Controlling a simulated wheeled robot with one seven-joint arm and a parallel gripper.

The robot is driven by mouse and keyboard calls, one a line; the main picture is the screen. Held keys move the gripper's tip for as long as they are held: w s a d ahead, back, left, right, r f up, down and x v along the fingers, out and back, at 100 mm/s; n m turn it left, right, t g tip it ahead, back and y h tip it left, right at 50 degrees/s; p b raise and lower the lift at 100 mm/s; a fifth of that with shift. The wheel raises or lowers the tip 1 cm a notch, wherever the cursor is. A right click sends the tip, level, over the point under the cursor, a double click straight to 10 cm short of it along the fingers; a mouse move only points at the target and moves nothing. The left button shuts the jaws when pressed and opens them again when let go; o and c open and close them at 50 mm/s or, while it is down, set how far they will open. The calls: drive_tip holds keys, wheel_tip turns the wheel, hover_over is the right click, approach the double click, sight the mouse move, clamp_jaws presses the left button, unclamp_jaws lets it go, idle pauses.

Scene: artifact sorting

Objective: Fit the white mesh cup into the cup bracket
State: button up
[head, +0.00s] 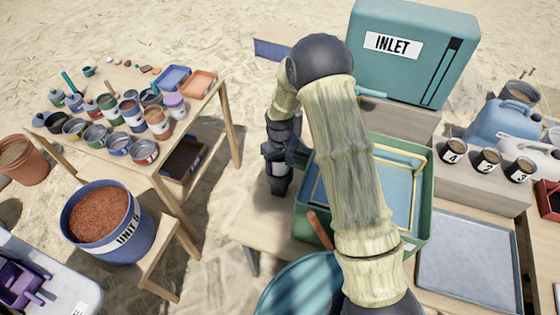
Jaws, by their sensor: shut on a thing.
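My gripper (279,180) hangs at the end of my dark wrist, at the left edge of a green tub. Its fingertips are too small and dark to make out. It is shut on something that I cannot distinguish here. I cannot pick out the white mesh cup. I cannot identify the cup bracket for certain either. A yellow rod frame (416,190) lies in the green tub (424,215), partly hidden behind my arm.
A teal INLET box (415,55) stands behind the tub. A table (190,140) with several pots is at left, near a bucket (108,220). Sand lies between the tables.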

drive_tip(key=shift+f, duration=0.35)
drive_tip(key=o, duration=1.1)
drive_tip(key=shift+r, duration=0.15)
wheel_tip(320, 180, up, 17)
drive_tip(key=shift+r+b, duration=0.1)
drive_tip(key=shift+b, duration=0.7)
drive_tip(key=s+d+r+m+t+p, duration=0.1)
drive_tip(key=s+d+m, duration=0.1)
drive_tip(key=s+d, duration=0.3)
drive_tip(key=s+d+r+m, duration=0.2)
drive_tip(key=s+d, duration=0.3)
drive_tip(key=s, duration=0.2)
drive_tip(key=s+d+r+m+t+p, duration=0.1)
drive_tip(key=s+d+m, duration=0.1)
drive_tip(key=s+d, duration=0.3)
drive_tip(key=shift+s+d+r+m+t+p, duration=0.1)
drive_tip(key=shift+s+r+m+t+p, duration=0.05)
drive_tip(key=shift+s, duration=0.25)
drive_tip(key=shift+s+d+r+m+t+p, duration=0.1)
drive_tip(key=shift+s+r+m+t+p, duration=0.05)
drive_tip(key=shift+s, duration=0.25)
